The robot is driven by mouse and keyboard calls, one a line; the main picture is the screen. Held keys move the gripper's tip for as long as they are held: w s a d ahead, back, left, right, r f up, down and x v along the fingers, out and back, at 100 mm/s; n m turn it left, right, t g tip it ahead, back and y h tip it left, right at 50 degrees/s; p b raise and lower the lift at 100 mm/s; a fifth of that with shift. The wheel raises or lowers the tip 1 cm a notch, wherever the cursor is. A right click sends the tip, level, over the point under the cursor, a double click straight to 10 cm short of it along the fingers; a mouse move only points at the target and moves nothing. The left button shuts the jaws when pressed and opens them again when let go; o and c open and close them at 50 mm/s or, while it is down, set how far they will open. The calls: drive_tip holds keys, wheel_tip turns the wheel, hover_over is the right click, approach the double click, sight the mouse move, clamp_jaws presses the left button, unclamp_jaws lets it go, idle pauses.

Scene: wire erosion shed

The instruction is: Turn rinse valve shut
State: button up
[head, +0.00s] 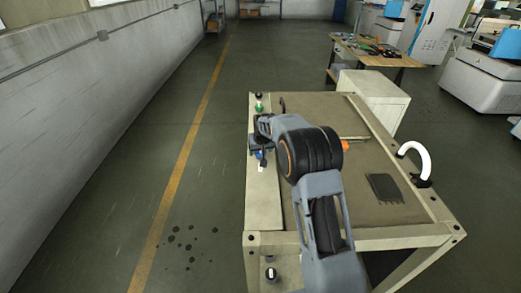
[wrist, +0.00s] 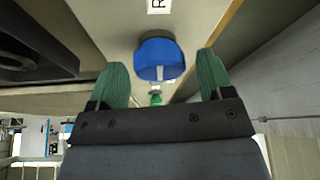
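A blue valve knob (wrist: 158,52) with a white pointer mark sits at the centre of the wrist view, on a pale panel. It also shows small in the head view (head: 261,155), partly covered by my gripper. My gripper (wrist: 161,66) is open, its two green fingers standing left and right of the knob with a visible gap on each side. In the head view my gripper (head: 262,138) is over the bench's left strip, mostly hidden by my arm. A white label (wrist: 158,5) showing an "R" is cut off at the top edge of the wrist view.

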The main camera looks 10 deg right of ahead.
drive_tip(key=c, duration=0.8)
drive_tip(key=shift+m+b, duration=0.3)
drive_tip(key=shift+c, duration=0.2)
drive_tip(key=o, duration=0.9)
drive_tip(key=v, duration=0.7)
drive_tip(key=b+v, duration=0.1)
drive_tip(key=v, duration=0.6)
drive_tip(key=shift+w+a, duration=0.1)
drive_tip(key=shift+a, duration=0.1)
